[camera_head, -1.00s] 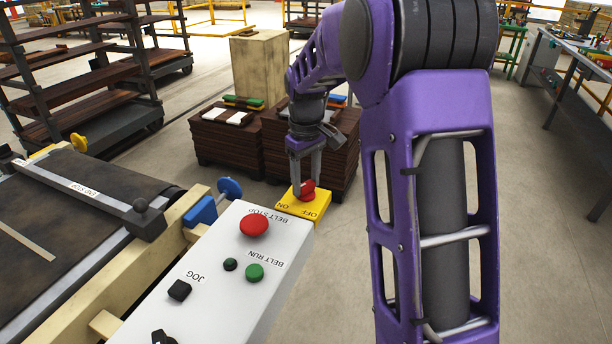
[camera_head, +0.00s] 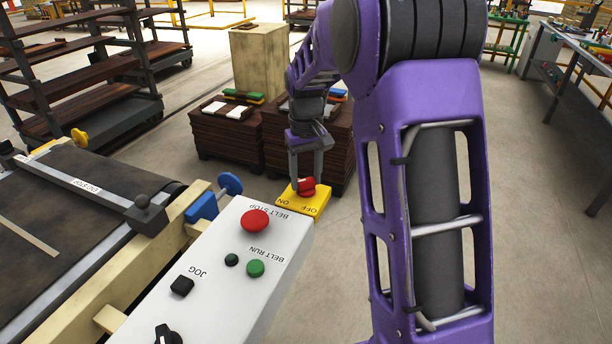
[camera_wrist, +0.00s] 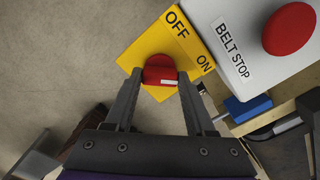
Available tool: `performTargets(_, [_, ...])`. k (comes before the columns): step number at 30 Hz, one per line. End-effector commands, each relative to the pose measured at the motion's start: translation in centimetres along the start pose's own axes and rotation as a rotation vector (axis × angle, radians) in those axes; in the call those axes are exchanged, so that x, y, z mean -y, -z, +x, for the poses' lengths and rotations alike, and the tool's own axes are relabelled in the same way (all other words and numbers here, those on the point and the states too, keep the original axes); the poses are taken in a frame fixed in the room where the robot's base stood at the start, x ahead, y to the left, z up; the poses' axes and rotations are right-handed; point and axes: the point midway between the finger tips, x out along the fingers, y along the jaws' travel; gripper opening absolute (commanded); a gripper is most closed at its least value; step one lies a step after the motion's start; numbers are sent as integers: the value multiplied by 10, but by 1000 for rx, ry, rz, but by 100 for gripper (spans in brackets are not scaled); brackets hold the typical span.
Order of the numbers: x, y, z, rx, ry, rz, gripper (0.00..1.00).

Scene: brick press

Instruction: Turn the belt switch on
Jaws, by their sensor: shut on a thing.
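The belt switch is a yellow box (camera_head: 318,203) with a red knob (camera_head: 306,187), at the far end of the grey control panel. Its face is marked OFF and ON. In the wrist view the yellow box (camera_wrist: 150,40) shows both words, and the red knob (camera_wrist: 159,71) has a short white mark on its right half. My gripper (camera_wrist: 160,78) is shut on the knob, one finger on each side. In the head view my gripper (camera_head: 306,180) reaches down to the knob from above. The knob's exact angle is hard to read.
The panel (camera_head: 215,265) carries a red BELT STOP button (camera_head: 255,221), a green BELT RUN button (camera_head: 255,268) and a black JOG button (camera_head: 182,286). The conveyor (camera_head: 75,215) lies to the left. Stacked dark boards (camera_head: 228,138) stand behind the switch. Floor to the right is open.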

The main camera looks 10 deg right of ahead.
Motion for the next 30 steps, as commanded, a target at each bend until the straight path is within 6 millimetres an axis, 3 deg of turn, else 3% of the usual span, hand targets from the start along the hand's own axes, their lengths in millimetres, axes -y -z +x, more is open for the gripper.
performTargets(4, [0, 0, 0, 0, 1, 3, 0])
performTargets(5, [0, 0, 0, 0, 1, 3, 60])
performTargets(9, [0, 0, 0, 0, 1, 2, 85])
performTargets(20, [0, 0, -4, -2, 0, 1, 85])
performTargets(25, [0, 1, -29, -4, 0, 1, 85])
performTargets(30, [0, 1, -70, -5, 0, 1, 85])
